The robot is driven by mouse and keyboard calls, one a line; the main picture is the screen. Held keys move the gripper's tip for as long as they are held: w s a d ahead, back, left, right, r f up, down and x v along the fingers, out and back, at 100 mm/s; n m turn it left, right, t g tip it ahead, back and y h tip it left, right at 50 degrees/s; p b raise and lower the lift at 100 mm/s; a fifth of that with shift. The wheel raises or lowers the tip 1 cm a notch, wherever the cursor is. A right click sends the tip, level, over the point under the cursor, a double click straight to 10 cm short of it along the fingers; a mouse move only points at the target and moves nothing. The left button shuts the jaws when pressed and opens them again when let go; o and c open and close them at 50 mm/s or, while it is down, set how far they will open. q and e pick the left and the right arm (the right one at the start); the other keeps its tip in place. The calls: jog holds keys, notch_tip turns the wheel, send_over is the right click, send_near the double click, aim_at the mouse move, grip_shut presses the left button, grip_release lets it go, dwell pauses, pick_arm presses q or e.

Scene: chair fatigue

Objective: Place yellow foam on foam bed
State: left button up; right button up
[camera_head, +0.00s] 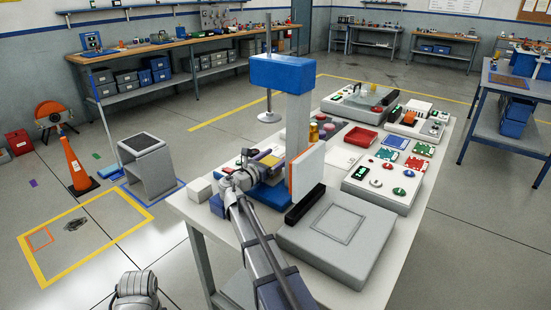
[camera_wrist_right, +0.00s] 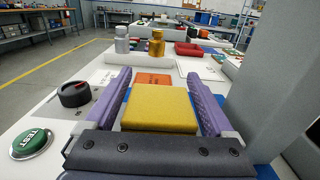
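The yellow foam (camera_wrist_right: 160,110) is a flat square block with a blue surface showing along its edges. My right gripper (camera_wrist_right: 159,78) is open, with one purple finger on each side of the foam. A narrow gap shows beside the foam, and contact cannot be made out. In the head view, my right gripper (camera_head: 262,168) is low over the blue base of a press-like stand (camera_head: 285,73), and the yellow foam (camera_head: 270,159) is partly hidden. Which surface is the foam bed is unclear.
A grey pad with a square outline (camera_head: 338,223) lies right of the stand. A white panel (camera_head: 307,172) stands upright close to my gripper. A green TEST button (camera_wrist_right: 31,142) and a black knob (camera_wrist_right: 74,93) are at left. A red tray (camera_head: 363,138) sits farther back.

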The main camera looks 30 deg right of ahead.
jog(key=shift+o, duration=0.6)
jog(key=shift+s+a+r, duration=0.1)
jog(key=shift+a+r, duration=0.05)
jog(key=shift+r, duration=0.05)
jog(key=v, duration=0.7)
jog(key=shift+a, duration=0.1)
dwell(1.3)
